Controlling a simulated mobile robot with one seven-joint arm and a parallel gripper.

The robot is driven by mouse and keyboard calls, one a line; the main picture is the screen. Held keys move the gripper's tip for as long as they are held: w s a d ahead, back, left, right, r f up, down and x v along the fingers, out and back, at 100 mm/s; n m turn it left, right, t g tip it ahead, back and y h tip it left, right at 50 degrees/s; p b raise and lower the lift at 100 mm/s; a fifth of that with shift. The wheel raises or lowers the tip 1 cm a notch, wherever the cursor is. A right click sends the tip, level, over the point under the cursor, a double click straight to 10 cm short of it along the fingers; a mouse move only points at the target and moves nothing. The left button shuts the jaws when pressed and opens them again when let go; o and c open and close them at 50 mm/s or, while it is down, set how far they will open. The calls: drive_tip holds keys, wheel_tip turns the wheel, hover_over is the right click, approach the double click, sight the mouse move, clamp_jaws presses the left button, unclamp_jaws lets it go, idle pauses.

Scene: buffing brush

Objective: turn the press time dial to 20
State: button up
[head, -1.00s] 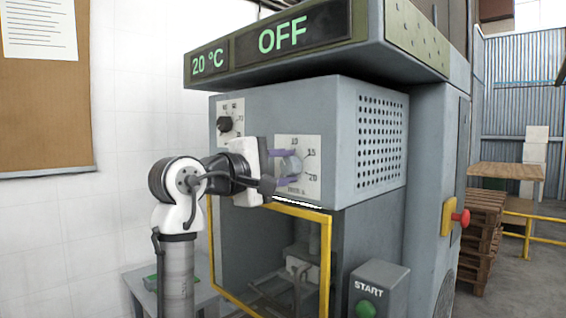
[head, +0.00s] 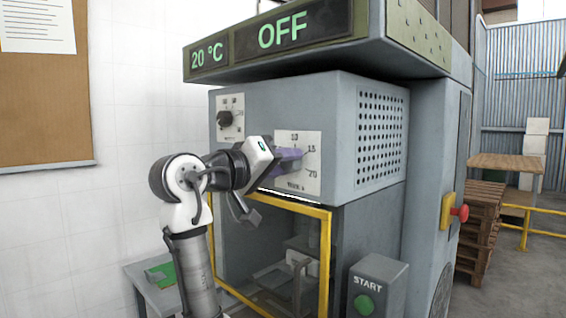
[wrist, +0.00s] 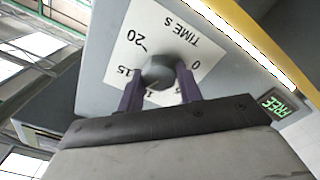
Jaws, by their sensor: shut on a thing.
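The press time dial (wrist: 158,71) is a round grey knob on a white scale plate (head: 312,180) on the front of the grey press. In the wrist view the plate appears upside down, with marks 0, 15, 20 and the words TIME s. My gripper (wrist: 157,80) has its two purple fingers on either side of the knob, shut on it. In the head view my gripper (head: 291,154) is rolled to a slant and its fingers hide the knob. I cannot make out where the dial's pointer stands.
A second, dark dial (head: 225,118) is at upper left of the panel. Below are a yellow-framed opening (head: 327,260) and a START box (head: 378,290) with a green button. A red knob (head: 461,213) is at right. The overhead display (head: 290,35) reads 20 °C and OFF.

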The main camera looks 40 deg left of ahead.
drive_tip(key=m, duration=0.4)
drive_tip(key=shift+f+m, duration=0.1)
drive_tip(key=shift+m, duration=0.3)
drive_tip(key=m, duration=0.4)
drive_tip(key=shift+m, duration=0.3)
drive_tip(key=m+b, duration=0.1)
drive_tip(key=m, duration=0.8)
drive_tip(key=shift+m, duration=0.3)
drive_tip(key=o, duration=1)
drive_tip(key=shift+s, duration=0.1)
drive_tip(key=s+b, duration=0.1)
drive_tip(key=s, duration=0.3)
drive_tip(key=s+b, duration=0.1)
drive_tip(key=s, duration=0.4)
drive_tip(key=s+a+b, duration=0.1)
drive_tip(key=s, duration=0.3)
drive_tip(key=shift+s+b, duration=0.3)
